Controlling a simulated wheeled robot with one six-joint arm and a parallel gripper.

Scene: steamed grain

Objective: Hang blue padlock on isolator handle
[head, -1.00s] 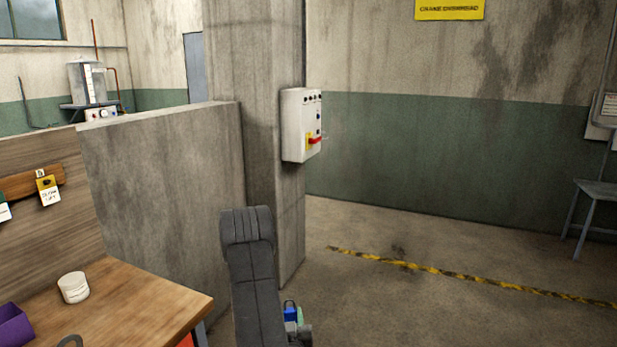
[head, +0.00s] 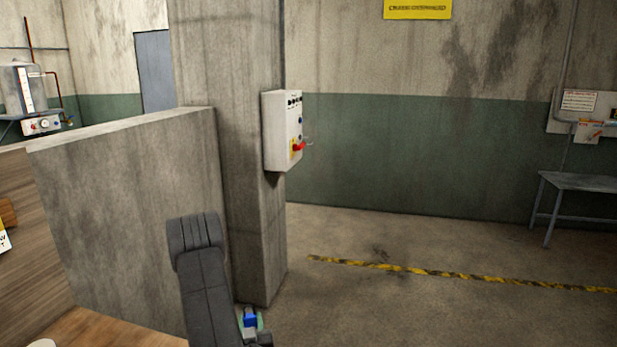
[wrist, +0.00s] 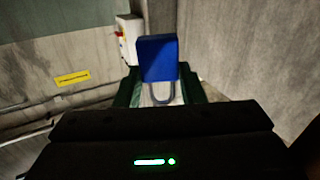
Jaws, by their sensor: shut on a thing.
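The blue padlock (head: 250,318) is in my gripper (head: 251,327), low in the head view beside my dark arm. In the wrist view the padlock (wrist: 158,58) has its blue body beyond the jaws and its grey shackle between the green fingers of the gripper (wrist: 160,90). A red handle (head: 298,147) on a yellow plate sits on the white box (head: 281,130) on the concrete pillar, well apart from the padlock. This box (wrist: 128,38) also shows in the wrist view. A smaller wall unit (head: 588,131) with a red-orange part is at the far right.
A low concrete wall (head: 130,215) stands left of the pillar (head: 245,220), with a wooden bench (head: 110,330) in front. A grey metal table (head: 580,182) stands under the wall unit. The floor is open right of the pillar, crossed by a yellow-black line (head: 450,275).

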